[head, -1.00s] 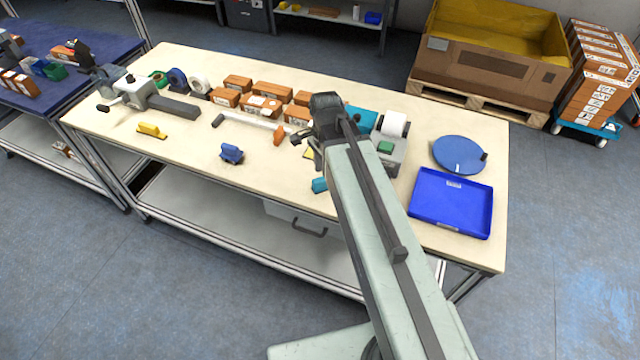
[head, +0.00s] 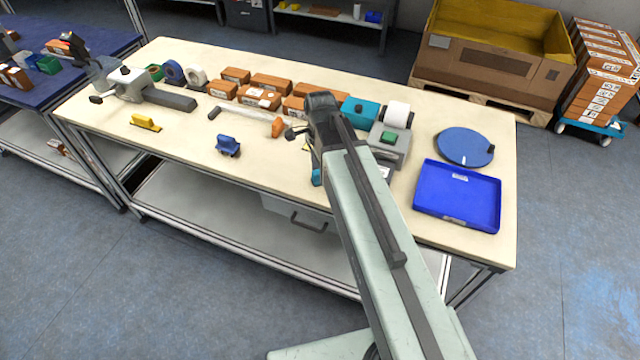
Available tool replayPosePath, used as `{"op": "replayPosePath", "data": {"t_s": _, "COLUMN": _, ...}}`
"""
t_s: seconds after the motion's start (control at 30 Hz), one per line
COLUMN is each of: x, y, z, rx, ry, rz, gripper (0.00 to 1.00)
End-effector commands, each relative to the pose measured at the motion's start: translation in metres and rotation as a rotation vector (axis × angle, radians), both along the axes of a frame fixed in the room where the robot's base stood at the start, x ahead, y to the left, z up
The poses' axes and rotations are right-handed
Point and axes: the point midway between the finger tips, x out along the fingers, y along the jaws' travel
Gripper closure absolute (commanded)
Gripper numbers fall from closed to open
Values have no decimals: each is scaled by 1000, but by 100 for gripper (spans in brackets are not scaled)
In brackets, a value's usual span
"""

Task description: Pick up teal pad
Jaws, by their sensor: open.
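A small teal item (head: 316,178), which looks like the teal pad, lies near the front edge of the light worktop. My arm and gripper hide most of it. My gripper (head: 300,138) is at the arm's far end, above the table and close to the pad in the picture. The jaws are open, and I see nothing held. The fingers are small and partly hidden by the wrist, so the gap to the pad cannot be told.
A teal box (head: 361,112) and a grey label printer (head: 392,140) stand behind my arm. A blue tray (head: 458,221) and a round blue disc (head: 464,147) are right. Brown boxes (head: 259,98) line the back. A blue tool (head: 228,146) lies left, with clear worktop around it.

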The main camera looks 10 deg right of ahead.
Motion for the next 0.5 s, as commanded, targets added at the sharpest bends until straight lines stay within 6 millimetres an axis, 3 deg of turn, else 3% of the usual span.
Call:
{"op": "replayPosePath", "data": {"t_s": 0.03, "x": 0, "y": 0, "z": -12, "rx": 0, "ry": 0, "rz": 0, "gripper": 53}}
{"op": "replayPosePath", "data": {"t_s": 0.27, "x": 0, "y": 0, "z": -8, "rx": 0, "ry": 0, "rz": 1, "gripper": 53}}
{"op": "replayPosePath", "data": {"t_s": 0.43, "x": 0, "y": 0, "z": -8, "rx": 0, "ry": 0, "rz": 1, "gripper": 100}}
{"op": "replayPosePath", "data": {"t_s": 0.5, "x": 0, "y": 0, "z": -8, "rx": 0, "ry": 0, "rz": 1, "gripper": 100}}
